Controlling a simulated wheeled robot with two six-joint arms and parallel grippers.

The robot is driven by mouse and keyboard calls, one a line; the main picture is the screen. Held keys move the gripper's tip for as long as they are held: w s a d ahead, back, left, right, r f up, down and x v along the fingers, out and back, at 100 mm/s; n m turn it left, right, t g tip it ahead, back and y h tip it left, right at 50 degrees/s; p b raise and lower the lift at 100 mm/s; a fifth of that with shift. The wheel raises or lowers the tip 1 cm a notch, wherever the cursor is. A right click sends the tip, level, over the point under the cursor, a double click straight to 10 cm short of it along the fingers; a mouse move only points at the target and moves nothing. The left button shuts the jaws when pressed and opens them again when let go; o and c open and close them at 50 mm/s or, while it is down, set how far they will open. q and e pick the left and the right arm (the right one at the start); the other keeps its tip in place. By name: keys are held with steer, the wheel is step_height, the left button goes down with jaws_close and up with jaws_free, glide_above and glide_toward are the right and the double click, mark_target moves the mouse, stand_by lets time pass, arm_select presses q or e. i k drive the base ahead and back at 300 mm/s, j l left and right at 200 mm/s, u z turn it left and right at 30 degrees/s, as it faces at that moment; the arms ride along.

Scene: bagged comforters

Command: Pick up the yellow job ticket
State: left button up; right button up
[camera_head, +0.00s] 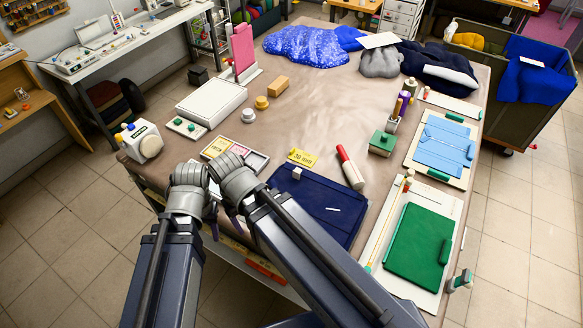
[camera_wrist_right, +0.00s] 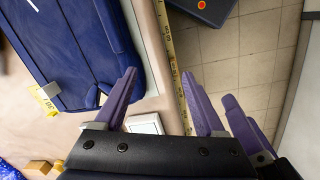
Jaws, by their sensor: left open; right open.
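A yellow card, which looks like the yellow job ticket (camera_head: 216,147), lies flat in the left compartment of a shallow tray (camera_head: 264,169), beside pink and white cards. My left gripper (camera_head: 214,226) is open, with purple fingers low by the table's front edge, nearer than the tray. My right gripper (camera_wrist_right: 162,95) is open and empty between its fingers. In the right wrist view a white part, likely of the tray (camera_wrist_right: 145,125), shows between its fingers; the yellow card is hidden there. In the head view my arms cover most of the right gripper.
A navy folded bag (camera_head: 325,205) lies right of the tray, with a yellow "30 mm" tag (camera_head: 302,157) at its back edge. A red-and-white cylinder (camera_head: 349,167) lies beyond it. The table's middle (camera_head: 325,105) is clear.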

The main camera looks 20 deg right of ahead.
mark_target(305, 159)
steer(key=i+j+z, duration=0.15)
steer(key=j, duration=0.3)
steer(key=i+j+z, duration=0.2)
steer(key=j, duration=0.3)
steer(key=j+z, duration=0.15)
steer(key=j, duration=0.3)
steer(key=i+j+z, duration=0.15)
steer(key=j, duration=0.35)
